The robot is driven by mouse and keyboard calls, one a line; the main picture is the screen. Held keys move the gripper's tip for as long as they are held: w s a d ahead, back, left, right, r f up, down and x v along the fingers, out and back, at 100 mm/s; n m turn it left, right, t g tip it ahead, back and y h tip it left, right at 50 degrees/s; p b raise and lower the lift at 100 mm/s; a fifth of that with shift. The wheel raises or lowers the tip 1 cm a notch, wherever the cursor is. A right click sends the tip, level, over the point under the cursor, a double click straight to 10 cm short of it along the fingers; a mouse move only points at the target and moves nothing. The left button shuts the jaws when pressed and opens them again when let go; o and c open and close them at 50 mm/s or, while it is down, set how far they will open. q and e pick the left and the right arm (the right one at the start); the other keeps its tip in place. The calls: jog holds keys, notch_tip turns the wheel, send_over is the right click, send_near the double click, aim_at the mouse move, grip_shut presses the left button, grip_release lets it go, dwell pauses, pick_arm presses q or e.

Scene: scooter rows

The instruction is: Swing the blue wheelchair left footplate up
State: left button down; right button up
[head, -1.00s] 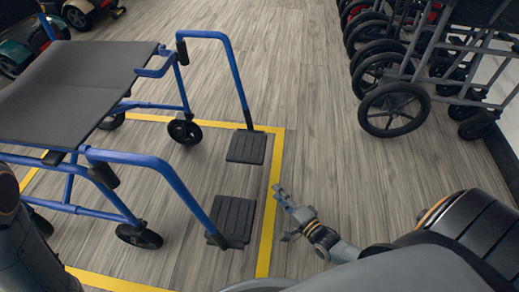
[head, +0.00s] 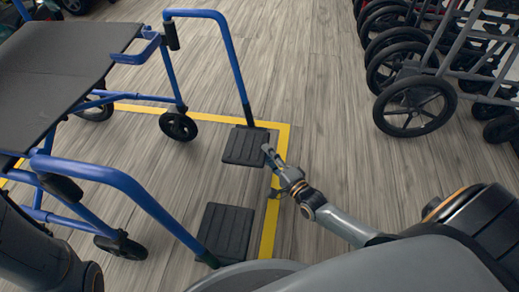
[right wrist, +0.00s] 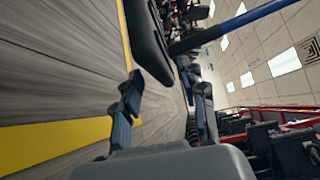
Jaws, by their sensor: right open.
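The blue wheelchair (head: 145,185) stands at the left of the head view, its front towards the right. Its left footplate (head: 244,146), a dark ribbed plate, lies flat and low at the end of the far blue tube. My right gripper (head: 270,156) is open at the outer edge of this plate; contact cannot be told. In the right wrist view the plate's dark edge (right wrist: 150,42) shows just beyond and between the open fingers (right wrist: 168,84). The other footplate (head: 226,230) is nearer to me, also down. My left gripper is out of view.
A yellow floor line (head: 270,222) runs just right of the footplates. Grey-framed wheelchairs (head: 415,105) stand in a row at the upper right. The wooden floor (head: 320,110) between is clear. My left arm is at the lower left.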

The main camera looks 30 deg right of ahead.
aim_at(259, 144)
jog(key=w, duration=0.1)
jog(key=w+b, duration=0.1)
jog(key=w, duration=0.1)
jog(key=w+b, duration=0.1)
jog(key=shift+w+a+f, duration=0.15)
jog(key=shift+a, duration=0.15)
jog(key=shift+w+a, duration=0.1)
jog(key=shift+w, duration=0.45)
grip_shut()
